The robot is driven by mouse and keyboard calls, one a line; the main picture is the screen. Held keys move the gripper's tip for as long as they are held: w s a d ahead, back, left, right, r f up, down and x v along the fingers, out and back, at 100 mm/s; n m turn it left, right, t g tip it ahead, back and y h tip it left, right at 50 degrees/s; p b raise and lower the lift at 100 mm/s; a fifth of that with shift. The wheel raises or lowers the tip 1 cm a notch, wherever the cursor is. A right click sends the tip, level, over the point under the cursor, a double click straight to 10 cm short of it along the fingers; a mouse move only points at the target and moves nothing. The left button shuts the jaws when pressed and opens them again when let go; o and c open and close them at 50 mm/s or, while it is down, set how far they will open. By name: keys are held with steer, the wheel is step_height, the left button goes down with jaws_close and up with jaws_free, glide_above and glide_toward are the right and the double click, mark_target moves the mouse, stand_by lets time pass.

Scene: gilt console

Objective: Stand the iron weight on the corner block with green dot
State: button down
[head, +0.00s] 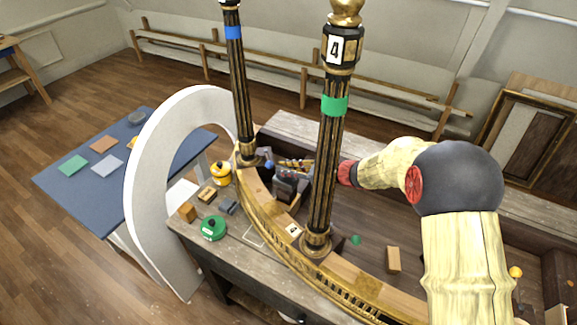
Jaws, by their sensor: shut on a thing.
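My gripper (285,180) is between the two dark fluted columns, low over the inner side of the curved gilt rail. It is shut on a dark grey thing that seems to be the iron weight; gripper and load blend together, and the fingertips are hard to make out. The near column (325,170), with a green band and a "4" plate, hides part of my wrist. A small green spot (355,240) shows inside the rail, right of that column's foot. I cannot tell whether it is the dot on the corner block.
The far column (239,90) has a blue band. A white arch (140,180) stands at the left. A yellow knobbed pot (220,173), a green knobbed pot (212,228) and small blocks lie outside the rail. A tan block (393,260) lies inside, with bare surface around it.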

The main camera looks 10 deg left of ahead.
steer(key=shift+w+f, duration=0.1)
steer(key=shift+f, duration=0.6)
steer(key=shift+f, duration=0.15)
steer(key=c, duration=2.3)
jaws_free()
steer(key=shift+d+f, duration=0.1)
steer(key=shift+f, duration=0.1)
steer(key=o, duration=0.5)
steer(key=shift+c, duration=0.2)
steer(key=shift+r, duration=0.1)
steer(key=shift+r, duration=0.15)
steer(key=v, duration=1.2)
